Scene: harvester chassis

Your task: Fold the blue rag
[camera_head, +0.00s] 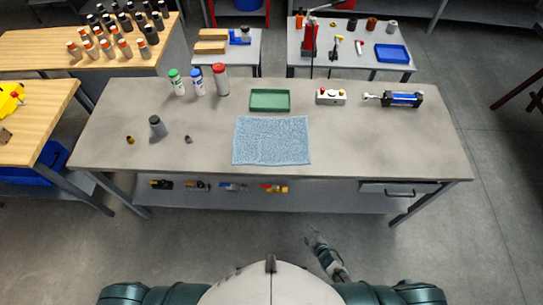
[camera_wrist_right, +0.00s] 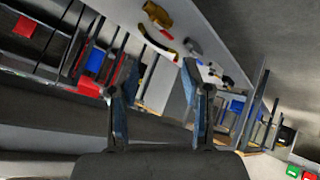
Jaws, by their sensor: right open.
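The blue rag (camera_head: 271,141) lies flat and spread out on the grey workbench (camera_head: 350,140), near the middle of its front edge. It looks unfolded. My right gripper (camera_head: 312,235) is below and in front of the bench, apart from the rag. In the right wrist view my right gripper (camera_wrist_right: 160,95) has its two fingers spread apart with nothing between them. The rag does not show in the right wrist view. My left gripper is not in the head view.
A green tray (camera_head: 270,100) sits just behind the rag. Spray cans (camera_head: 220,80) stand at the back left, and a grey bottle (camera_head: 157,126) stands left of the rag. Tools (camera_head: 233,187) rest on the lower shelf.

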